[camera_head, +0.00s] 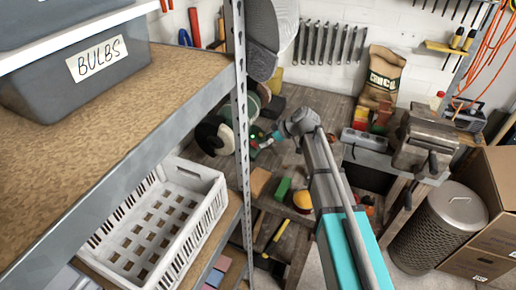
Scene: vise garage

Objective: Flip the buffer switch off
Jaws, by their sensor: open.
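A small green glow shows between the buffer and my arm's end. My gripper (262,142) is at the end of my arm, right beside the buffer on its right side. It looks open and holds nothing that I can see. I cannot tell whether it touches the buffer.
A metal shelf post (241,130) stands close left of my gripper. The shelf bears a BULBS bin (85,70) and a white crate (205,185). A vise (424,140) and a brown sack (384,72) are on the right. A mesh bin (440,228) stands on the floor.

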